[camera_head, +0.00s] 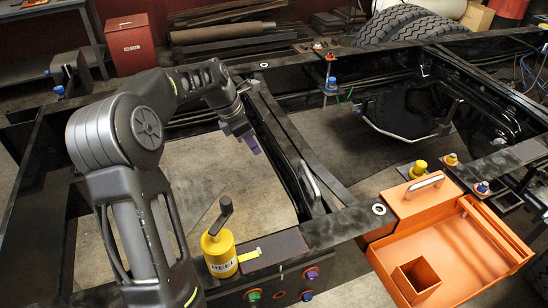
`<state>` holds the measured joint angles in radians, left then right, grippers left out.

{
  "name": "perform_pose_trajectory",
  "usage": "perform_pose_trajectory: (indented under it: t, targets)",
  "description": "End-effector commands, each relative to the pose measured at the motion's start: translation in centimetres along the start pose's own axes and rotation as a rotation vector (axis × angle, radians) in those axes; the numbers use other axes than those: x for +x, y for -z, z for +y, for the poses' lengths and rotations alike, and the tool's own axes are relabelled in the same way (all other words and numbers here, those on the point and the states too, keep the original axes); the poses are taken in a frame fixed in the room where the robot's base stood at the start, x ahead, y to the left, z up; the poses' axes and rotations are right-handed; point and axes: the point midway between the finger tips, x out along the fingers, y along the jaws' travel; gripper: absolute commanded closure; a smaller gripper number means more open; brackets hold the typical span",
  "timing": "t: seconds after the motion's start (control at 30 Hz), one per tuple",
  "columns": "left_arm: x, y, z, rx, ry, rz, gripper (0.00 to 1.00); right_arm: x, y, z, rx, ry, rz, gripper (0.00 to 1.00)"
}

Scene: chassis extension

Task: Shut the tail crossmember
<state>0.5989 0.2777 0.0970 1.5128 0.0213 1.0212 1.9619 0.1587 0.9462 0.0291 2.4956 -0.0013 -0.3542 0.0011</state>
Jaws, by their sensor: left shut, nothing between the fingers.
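A black chassis frame fills the view. A black crossmember (288,150) runs between its far and near rails, with a silver bar handle (312,183) near its near end. Another black bar (35,165) spans the frame at the far left; I cannot tell for sure which is the tail crossmember. My left gripper (254,147) has purple fingertips and points down. It is shut and empty, just left of the crossmember's far part and apart from the handle. The arm hides part of the left opening. My right gripper is out of view.
A yellow reel (219,252) with a black crank stands on the near rail. An orange tray (455,255) with a handled lid (412,197) is at right. Bolts in coloured caps (330,84) stand on the rails. Tyres (400,22) and a red cabinet (130,45) are behind.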

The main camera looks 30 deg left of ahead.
Motion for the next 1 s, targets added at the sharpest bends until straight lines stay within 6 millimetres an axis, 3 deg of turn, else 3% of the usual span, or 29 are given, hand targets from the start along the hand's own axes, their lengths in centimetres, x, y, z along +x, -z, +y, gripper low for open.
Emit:
perform_pose_trajectory:
  t: [0.27, 0.67, 0.8, 1.0]
  targets:
    - [2.4, 0.0, -0.1, 0.0, 0.004, 0.002, 1.0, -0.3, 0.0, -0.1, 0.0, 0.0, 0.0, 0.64]
    - [10.1, 0.0, -0.1, 0.0, 0.005, 0.001, 1.0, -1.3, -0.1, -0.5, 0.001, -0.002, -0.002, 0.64]
    - [10.6, -2.3, -0.1, 0.002, 0.002, -0.002, 1.0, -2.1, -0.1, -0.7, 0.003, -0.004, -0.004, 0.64]
    - [11.3, -3.6, 0.0, 0.0, 0.001, 0.0, 1.0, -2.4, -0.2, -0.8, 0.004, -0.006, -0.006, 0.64]
